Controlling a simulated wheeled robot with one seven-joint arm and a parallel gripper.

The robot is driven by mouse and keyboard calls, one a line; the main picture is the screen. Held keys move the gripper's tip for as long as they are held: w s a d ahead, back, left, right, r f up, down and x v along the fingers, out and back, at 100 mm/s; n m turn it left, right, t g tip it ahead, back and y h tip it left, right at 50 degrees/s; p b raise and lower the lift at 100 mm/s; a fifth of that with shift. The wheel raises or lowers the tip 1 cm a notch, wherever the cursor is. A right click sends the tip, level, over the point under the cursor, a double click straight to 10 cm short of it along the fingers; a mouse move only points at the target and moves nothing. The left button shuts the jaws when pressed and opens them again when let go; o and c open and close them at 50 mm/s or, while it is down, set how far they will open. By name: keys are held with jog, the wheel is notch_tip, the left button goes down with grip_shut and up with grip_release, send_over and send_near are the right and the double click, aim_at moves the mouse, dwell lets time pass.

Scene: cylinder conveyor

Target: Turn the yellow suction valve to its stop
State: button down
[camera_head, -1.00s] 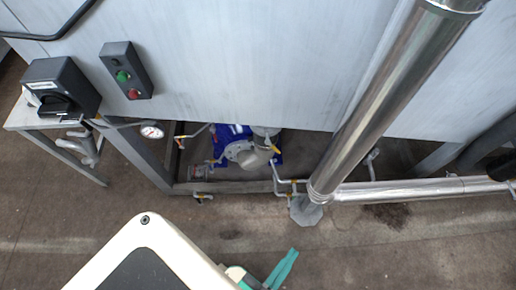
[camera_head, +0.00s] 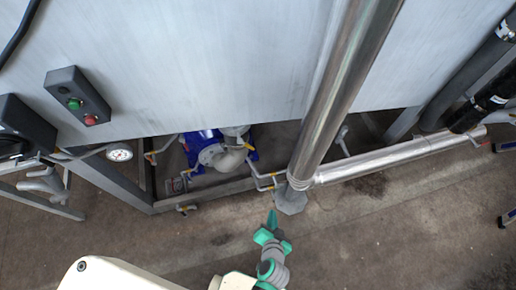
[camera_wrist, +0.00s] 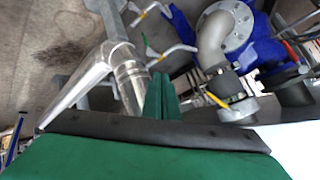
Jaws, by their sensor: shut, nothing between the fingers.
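A blue pump (camera_head: 207,140) with grey pipework sits low under the big grey panel. Several small yellow valve handles show around it; I cannot tell for certain which is the suction valve. One yellow handle (camera_head: 249,146) is right of the pump and shows larger in the wrist view (camera_wrist: 217,100). Another yellow handle (camera_head: 268,188) is on the thin pipe beside the steel column, also in the wrist view (camera_wrist: 163,55). My green gripper (camera_head: 271,217) is shut and empty, in front of the column's foot, apart from the handles. Its fingers (camera_wrist: 161,96) are together in the wrist view.
A shiny steel column (camera_head: 325,110) stands just beyond my gripper and joins a horizontal steel pipe (camera_head: 400,157) running right. A pressure gauge (camera_head: 119,154) and button box (camera_head: 77,95) are at left. A low frame rail (camera_head: 225,186) runs before the pump. The front floor is clear.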

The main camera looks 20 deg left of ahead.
jog(key=w+a+f+y, duration=0.2)
jog(key=w+y, duration=0.1)
jog(key=w, duration=0.3)
jog(key=n+g+y, duration=0.4)
jog(key=y, duration=0.4)
send_near(247, 145)
jog(key=d+f, duration=0.1)
jog(key=d, duration=0.3)
jog(key=x, duration=0.9)
jog(key=shift+w+f, duration=0.3)
jog(key=shift+w, duration=0.1)
